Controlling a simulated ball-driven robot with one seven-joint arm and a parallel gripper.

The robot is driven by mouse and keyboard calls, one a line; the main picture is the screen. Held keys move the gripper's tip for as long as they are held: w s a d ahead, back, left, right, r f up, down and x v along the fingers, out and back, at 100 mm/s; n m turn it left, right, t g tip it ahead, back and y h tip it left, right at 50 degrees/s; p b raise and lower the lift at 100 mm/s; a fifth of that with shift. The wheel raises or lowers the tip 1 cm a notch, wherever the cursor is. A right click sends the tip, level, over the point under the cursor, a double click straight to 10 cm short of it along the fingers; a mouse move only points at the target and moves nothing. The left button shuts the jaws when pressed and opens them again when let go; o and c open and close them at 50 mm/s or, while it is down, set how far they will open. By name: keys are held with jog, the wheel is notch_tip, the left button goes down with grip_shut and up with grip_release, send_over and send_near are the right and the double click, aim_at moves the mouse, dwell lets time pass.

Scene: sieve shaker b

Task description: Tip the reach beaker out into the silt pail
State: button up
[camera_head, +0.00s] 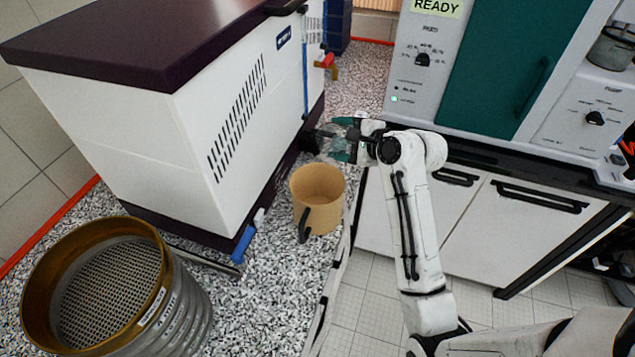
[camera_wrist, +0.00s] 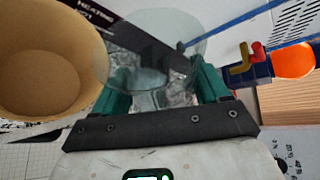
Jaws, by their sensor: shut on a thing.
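The reach beaker appears as a clear glass vessel (camera_wrist: 152,76) between my green fingers in the wrist view. My gripper (camera_wrist: 160,88) is shut on it. In the head view my gripper (camera_head: 343,142) is beside the white cabinet, above and behind the pail, and the beaker is hard to make out there. A greyish patch shows inside the glass; I cannot tell whether it is contents. The silt pail seems to be the tan open pail (camera_head: 318,186) with a dark handle on the speckled counter.
The white cabinet (camera_head: 150,130) with a dark lid stands close left of my gripper. A brass-rimmed sieve stack (camera_head: 180,310) is at front left. A red-handled tap (camera_head: 326,62) is behind. The teal-doored machine (camera_head: 510,65) is at right.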

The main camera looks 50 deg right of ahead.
aim_at(326, 135)
jog(key=shift+f+n+h+b, duration=0.3)
jog(key=shift+n+h+b, duration=0.15)
jog(key=shift+b, duration=1.15)
jog(key=shift+a+r+n+h+b, duration=0.15)
jog(key=shift+r+n+h+b, duration=0.3)
jog(key=shift+b, duration=1.05)
jog(key=shift+a+f+n+t+h+b, duration=0.25)
jog(key=shift+a+n+t+b, duration=0.25)
jog(key=shift+a+n+b, duration=0.3)
jog(key=shift+s+a+r+n+t+h+b, duration=0.1)
jog(key=shift+a+r+n+t+h+b, duration=0.1)
jog(key=shift+a+r+n+h+b, duration=0.3)
jog(key=shift+a+r+n+t+h+b, duration=0.15)
jog(key=shift+r+n+t+h, duration=0.15)
jog(key=shift+n, duration=0.4)
dwell(0.9)
